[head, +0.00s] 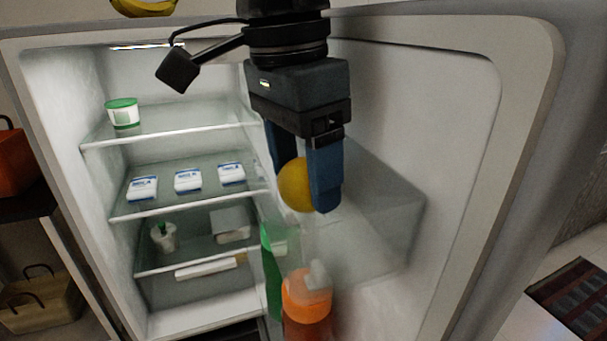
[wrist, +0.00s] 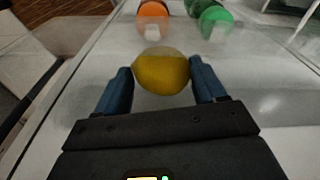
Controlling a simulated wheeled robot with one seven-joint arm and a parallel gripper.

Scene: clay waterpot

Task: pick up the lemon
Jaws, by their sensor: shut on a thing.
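The yellow lemon (head: 295,184) is between the two blue fingers of my gripper (head: 305,190) in the head view. My gripper points down and is shut on the lemon, in front of the open fridge near the inside of its door. In the wrist view the lemon (wrist: 161,72) shows between the fingertips of my gripper (wrist: 162,80). Part of the lemon is hidden behind the right finger in the head view.
The open fridge door (head: 455,130) stands to the right. An orange-capped bottle (head: 307,296) and a green bottle (head: 271,265) stand below my gripper. Fridge shelves hold a green-lidded tub (head: 123,113) and several small white packs (head: 188,181). Bananas (head: 143,7) lie on top.

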